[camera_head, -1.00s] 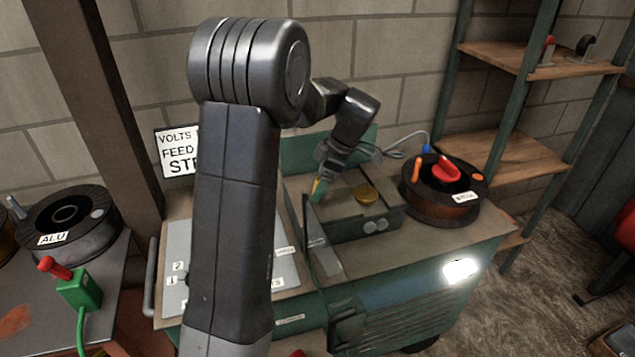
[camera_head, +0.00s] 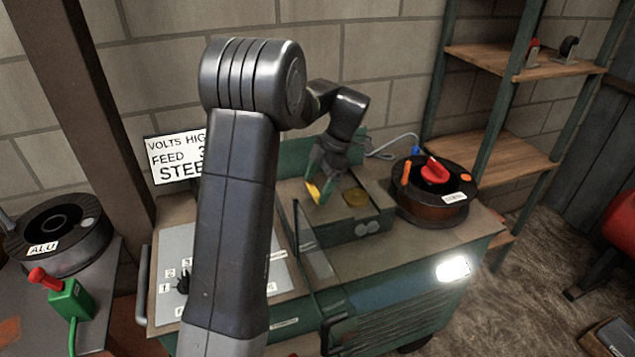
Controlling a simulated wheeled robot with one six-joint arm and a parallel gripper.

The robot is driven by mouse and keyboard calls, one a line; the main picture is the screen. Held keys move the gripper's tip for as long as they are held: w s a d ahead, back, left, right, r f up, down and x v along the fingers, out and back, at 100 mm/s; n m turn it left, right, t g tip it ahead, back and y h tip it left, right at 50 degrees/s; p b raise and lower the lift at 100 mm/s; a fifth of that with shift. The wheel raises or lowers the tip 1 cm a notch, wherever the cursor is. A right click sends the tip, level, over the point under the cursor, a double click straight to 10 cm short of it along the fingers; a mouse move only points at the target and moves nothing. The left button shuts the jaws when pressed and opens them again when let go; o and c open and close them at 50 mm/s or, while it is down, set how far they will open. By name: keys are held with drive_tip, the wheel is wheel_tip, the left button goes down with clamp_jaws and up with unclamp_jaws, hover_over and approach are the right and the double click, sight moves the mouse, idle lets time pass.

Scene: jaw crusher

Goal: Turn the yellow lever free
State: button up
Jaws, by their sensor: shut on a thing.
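The yellow lever (camera_head: 314,192) is in the open compartment of the green machine (camera_head: 374,297), in the middle of the head view. My gripper (camera_head: 319,186) points down and is shut on the lever; the fingers hide part of it. The lever looks tilted, and its lower end is hard to make out.
A dark spool (camera_head: 432,208) with red and orange parts stands on the machine's right. A sign (camera_head: 172,160) and a control panel (camera_head: 165,254) are on the left. An ALU spool (camera_head: 62,235), a green switch box (camera_head: 70,300) and wooden shelves (camera_head: 497,155) flank the machine.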

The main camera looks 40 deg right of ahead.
drive_tip(key=o, duration=1.3)
drive_tip(key=p+v, duration=0.1)
drive_tip(key=v, duration=1.3)
drive_tip(key=shift+s+d+f, duration=0.1)
drive_tip(key=shift+f, duration=0.15)
drive_tip(key=b+x, duration=0.1)
drive_tip(key=x, duration=1.2)
drive_tip(key=shift+a+f, duration=0.25)
drive_tip(key=shift+a, duration=0.05)
drive_tip(key=shift+r, duration=0.1)
